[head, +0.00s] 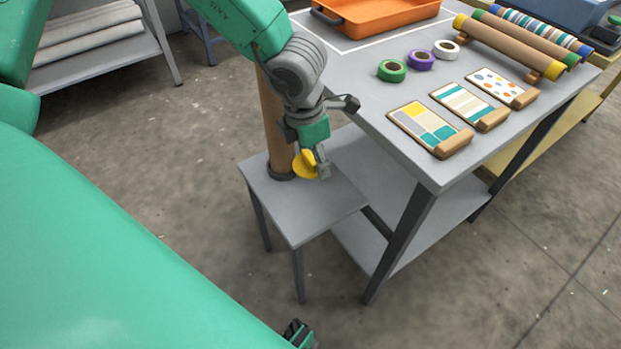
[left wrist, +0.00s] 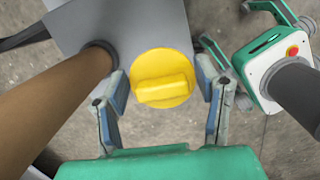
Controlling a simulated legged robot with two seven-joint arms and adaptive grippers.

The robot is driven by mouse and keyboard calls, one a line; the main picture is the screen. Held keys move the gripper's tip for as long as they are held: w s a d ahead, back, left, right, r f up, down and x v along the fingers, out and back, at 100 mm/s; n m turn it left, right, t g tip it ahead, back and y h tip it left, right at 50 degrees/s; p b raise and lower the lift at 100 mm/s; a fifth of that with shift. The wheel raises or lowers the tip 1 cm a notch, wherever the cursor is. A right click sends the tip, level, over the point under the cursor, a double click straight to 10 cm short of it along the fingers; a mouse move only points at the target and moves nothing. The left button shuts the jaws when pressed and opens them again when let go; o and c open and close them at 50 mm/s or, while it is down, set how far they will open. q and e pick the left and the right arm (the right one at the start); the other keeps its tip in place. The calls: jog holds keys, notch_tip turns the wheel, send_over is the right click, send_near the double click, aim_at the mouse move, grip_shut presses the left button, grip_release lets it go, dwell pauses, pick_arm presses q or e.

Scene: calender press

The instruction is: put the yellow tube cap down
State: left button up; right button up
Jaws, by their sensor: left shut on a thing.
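The yellow tube cap (head: 303,167) is a round disc with a raised bar across it. My left gripper (head: 313,163) is shut on it, over the small grey side table (head: 300,212). The left wrist view shows the cap (left wrist: 162,92) between the two fingers (left wrist: 163,85), with its bar facing my palm. I cannot tell whether the cap touches the tabletop. A brown tube (head: 271,115) stands upright in a dark ring on the same table, just left of the cap; my arm hides part of it. My right gripper is not seen.
The side table's front is bare. A shelf (head: 105,55) with rolls stands back left.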

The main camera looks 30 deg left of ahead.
pick_arm(q)
jog(key=f+n+b, duration=0.1)
jog(key=n, duration=0.1)
jog(key=f+n+b, duration=0.1)
jog(key=n, duration=0.1)
jog(key=w+f+n+y, duration=0.1)
jog(key=n, duration=0.1)
jog(key=shift+a+b, duration=0.1)
jog(key=shift+b, duration=0.3)
notch_tip(320, 180, down, 3)
jog(key=a+n+b, duration=0.2)
jog(key=n, duration=0.4)
jog(key=n+b, duration=0.3)
send_over(311, 200)
jog(key=shift+y, duration=0.4)
jog(key=f, duration=0.4)
jog(key=shift+s+d+f, duration=0.2)
jog(key=shift+d+f, duration=0.05)
jog(key=f, duration=0.2)
jog(key=f+b, duration=0.2)
jog(key=f, duration=0.1)
jog(key=shift+a+f, duration=0.3)
jog(key=shift+a, duration=0.1)
jog(key=shift+d, duration=0.1)
jog(key=shift+c, duration=0.4)
jog(key=shift+d+r, duration=0.1)
jog(key=shift+d, duration=0.05)
